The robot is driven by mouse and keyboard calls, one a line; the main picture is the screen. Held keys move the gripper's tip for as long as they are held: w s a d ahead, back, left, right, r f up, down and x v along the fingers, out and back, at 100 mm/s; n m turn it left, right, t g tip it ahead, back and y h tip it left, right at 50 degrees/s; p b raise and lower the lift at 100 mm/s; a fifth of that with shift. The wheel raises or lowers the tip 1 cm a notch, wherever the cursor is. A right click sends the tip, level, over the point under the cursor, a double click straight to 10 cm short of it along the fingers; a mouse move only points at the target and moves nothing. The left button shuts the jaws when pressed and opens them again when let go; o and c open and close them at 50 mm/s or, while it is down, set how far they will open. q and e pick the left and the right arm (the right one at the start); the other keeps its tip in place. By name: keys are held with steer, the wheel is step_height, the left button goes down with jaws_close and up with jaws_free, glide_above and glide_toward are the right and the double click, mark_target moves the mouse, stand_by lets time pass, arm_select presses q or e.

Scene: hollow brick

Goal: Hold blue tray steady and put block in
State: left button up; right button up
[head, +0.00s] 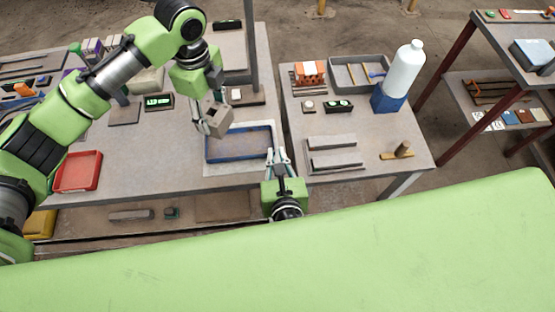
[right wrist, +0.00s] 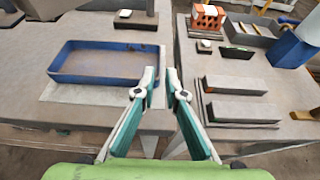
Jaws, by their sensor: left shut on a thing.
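The grey hollow block (head: 217,119) is held by my left gripper (head: 208,122), with a dark hole showing in its face. It hangs over the left back part of the blue tray (head: 240,158). The tray is shallow and looks empty in the right wrist view (right wrist: 105,82). It rests on a pale mat near the table's front right edge. My right gripper (head: 278,155) is at the tray's right end. In the right wrist view its fingertips (right wrist: 161,76) are apart, close to the right wall. I cannot tell whether they touch it.
A red tray (head: 78,172) lies at the left. A dark post (head: 252,50) stands behind the blue tray.

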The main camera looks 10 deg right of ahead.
arm_select(q)
steer(key=shift+w, duration=0.1)
arm_select(e)
steer(key=x, duration=1)
steer(key=shift+w+f, duration=0.1)
jaws_close()
arm_select(q)
steer(key=n, duration=0.6)
glide_above(224, 148)
step_height(224, 148, down, 11)
steer(key=shift+w+f, duration=0.15)
steer(key=shift+f, duration=0.3)
